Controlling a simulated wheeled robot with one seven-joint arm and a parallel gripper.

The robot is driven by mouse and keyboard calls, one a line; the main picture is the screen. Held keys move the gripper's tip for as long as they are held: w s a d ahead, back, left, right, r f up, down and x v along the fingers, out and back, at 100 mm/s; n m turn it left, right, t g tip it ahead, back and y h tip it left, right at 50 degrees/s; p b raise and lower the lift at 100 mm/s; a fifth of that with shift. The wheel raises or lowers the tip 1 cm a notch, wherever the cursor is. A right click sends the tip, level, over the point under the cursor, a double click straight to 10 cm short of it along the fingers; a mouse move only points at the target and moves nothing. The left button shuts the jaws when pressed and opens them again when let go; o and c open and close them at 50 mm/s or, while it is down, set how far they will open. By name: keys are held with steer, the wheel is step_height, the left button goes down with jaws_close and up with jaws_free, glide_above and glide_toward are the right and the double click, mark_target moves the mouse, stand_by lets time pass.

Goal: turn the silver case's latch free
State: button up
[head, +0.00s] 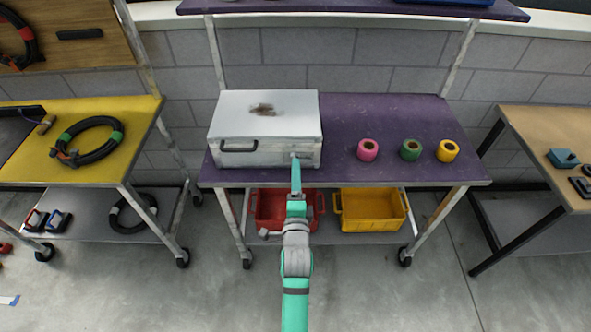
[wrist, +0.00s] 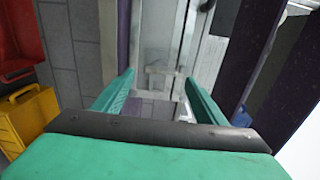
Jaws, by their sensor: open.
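The silver case (head: 290,110) lies closed at the left of the purple shelf, with a dark smudge on its lid and a dark handle (head: 238,146) on its front. Its latch (head: 305,153) is at the right of the front face, partly hidden by my gripper. My gripper (head: 295,158) is at the case's front, by the latch. In the wrist view my gripper (wrist: 160,79) is open and empty. The case front (wrist: 157,35) lies beyond the fingers, and a small pale latch piece (wrist: 157,70) shows between them. I cannot tell whether the fingers touch it.
The purple shelf (head: 385,115) holds pink (head: 368,150), green (head: 411,150) and yellow (head: 448,151) tape rolls right of the case. A red crate (head: 268,212) and a yellow crate (head: 371,211) stand on the lower shelf. A yellow-topped cart (head: 30,172) stands left, a wooden table (head: 545,140) right.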

steer(key=s, duration=0.6)
steer(key=shift+s, duration=0.3)
steer(key=s+f+n+g, duration=0.1)
steer(key=s+f+n, duration=0.3)
steer(key=s, duration=0.6)
steer(key=s+f+n, duration=0.4)
steer(key=s, duration=0.6)
steer(key=s+r+n+g, duration=0.1)
steer(key=s+r+n, duration=0.2)
steer(key=s+n, duration=0.7)
steer(key=s, duration=0.7)
steer(key=shift+a+g, duration=0.15)
steer(key=shift+g, duration=0.15)
steer(key=shift+r, duration=0.1)
